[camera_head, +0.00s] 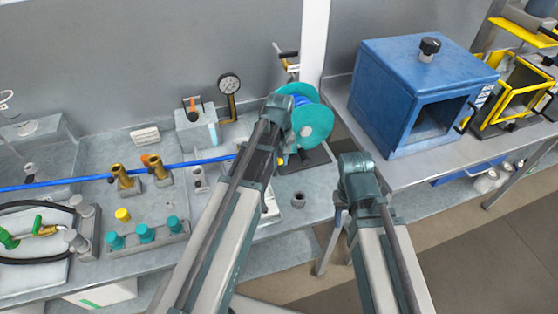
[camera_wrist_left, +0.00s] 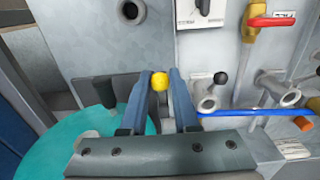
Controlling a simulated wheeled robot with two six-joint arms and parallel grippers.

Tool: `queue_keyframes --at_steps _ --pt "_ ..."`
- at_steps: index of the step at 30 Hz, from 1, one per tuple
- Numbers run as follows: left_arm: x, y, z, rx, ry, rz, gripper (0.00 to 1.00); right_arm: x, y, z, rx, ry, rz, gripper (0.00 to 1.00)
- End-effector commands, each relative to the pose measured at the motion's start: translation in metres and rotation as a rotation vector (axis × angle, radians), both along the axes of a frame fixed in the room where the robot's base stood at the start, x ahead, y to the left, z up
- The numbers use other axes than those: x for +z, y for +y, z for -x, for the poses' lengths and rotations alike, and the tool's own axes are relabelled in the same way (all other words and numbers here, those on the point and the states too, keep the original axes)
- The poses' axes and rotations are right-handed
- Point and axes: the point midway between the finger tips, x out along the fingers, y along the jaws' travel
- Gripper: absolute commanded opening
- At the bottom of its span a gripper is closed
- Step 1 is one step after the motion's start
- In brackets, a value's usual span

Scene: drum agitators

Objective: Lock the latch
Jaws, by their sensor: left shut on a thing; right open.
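My left gripper (camera_wrist_left: 160,98) shows in the left wrist view, its two blue-grey fingers closed around a small yellow knob (camera_wrist_left: 159,80). The knob looks like the latch's handle, but the rest of the latch is hidden behind the fingers. The teal reel (camera_wrist_left: 72,148) lies just left of the fingers, with a black handle (camera_wrist_left: 105,92) near it. In the head view, the teal reel (camera_head: 314,124) with blue hose stands behind my left arm, which hides the gripper.
A blue box oven (camera_head: 395,75) stands on the right bench. A pressure gauge (camera_head: 229,88), brass fittings (camera_head: 122,176) and teal knobs (camera_head: 145,232) are on the left bench. A blue hose (camera_head: 60,184) runs across it. Floor shows between the benches.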

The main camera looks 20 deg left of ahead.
Motion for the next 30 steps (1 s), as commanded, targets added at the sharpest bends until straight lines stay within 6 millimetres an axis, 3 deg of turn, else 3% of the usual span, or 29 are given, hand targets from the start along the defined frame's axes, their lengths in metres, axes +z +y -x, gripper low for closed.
queue_keyframes --at_steps 12,30 --pt "-0.025 -0.005 0.008 -0.001 0.002 0.001 0.00 -0.025 0.000 0.000 0.000 0.000 0.000 0.46" --pt "-0.036 -0.006 0.009 0.000 0.002 0.002 0.00 -0.036 0.000 0.000 0.000 0.000 0.000 0.46"
